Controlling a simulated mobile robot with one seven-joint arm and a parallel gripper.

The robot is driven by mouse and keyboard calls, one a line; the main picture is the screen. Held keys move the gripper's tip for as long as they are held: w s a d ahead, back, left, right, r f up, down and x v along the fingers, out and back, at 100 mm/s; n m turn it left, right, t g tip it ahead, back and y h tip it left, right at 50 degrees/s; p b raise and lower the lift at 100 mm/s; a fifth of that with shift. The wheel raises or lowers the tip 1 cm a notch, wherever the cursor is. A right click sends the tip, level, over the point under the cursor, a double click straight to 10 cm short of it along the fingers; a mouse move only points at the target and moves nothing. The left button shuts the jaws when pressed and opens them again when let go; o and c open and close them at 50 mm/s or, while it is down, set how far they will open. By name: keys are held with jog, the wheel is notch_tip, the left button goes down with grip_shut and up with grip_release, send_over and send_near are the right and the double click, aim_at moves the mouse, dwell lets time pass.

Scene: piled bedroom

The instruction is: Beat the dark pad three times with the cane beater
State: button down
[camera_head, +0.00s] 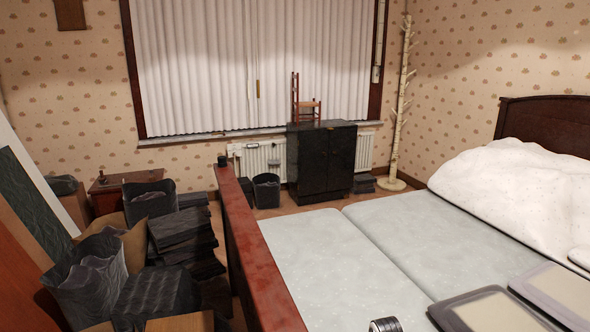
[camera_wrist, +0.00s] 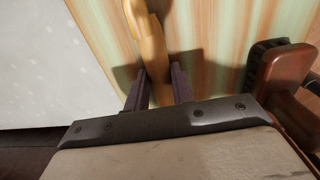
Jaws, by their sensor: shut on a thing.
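My gripper (camera_wrist: 159,72) shows in the wrist view, its two dark fingers closed around a smooth yellow-tan rod. The rod looks like the handle of the cane beater (camera_wrist: 148,38). It runs up out of the top of the wrist view, so the beater's head is hidden. A striped green and orange surface lies behind the fingers and handle. I cannot make out the dark pad for sure in either view. My gripper and the beater do not show in the head view.
A bed with a pale speckled mattress (camera_head: 335,245) fills the right, behind a red-brown footboard (camera_head: 250,245). Dark bins and stacked bundles (camera_head: 180,235) crowd the floor at left. A black cabinet (camera_head: 322,160) bearing a small chair (camera_head: 308,107) stands by the window.

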notch_tip(320, 180, up, 7)
jog(key=p, duration=0.6)
dwell(0.4)
jog(key=shift+s+r+p, duration=0.15)
jog(key=shift+r+p, duration=0.1)
jog(key=shift+p, duration=0.05)
jog(key=s+a+r+p, duration=0.4)
jog(key=s+r, duration=0.7)
jog(key=s, duration=0.3)
jog(key=shift+r+p, duration=0.25)
jog(key=shift+p, duration=0.25)
jog(key=shift+s, duration=0.1)
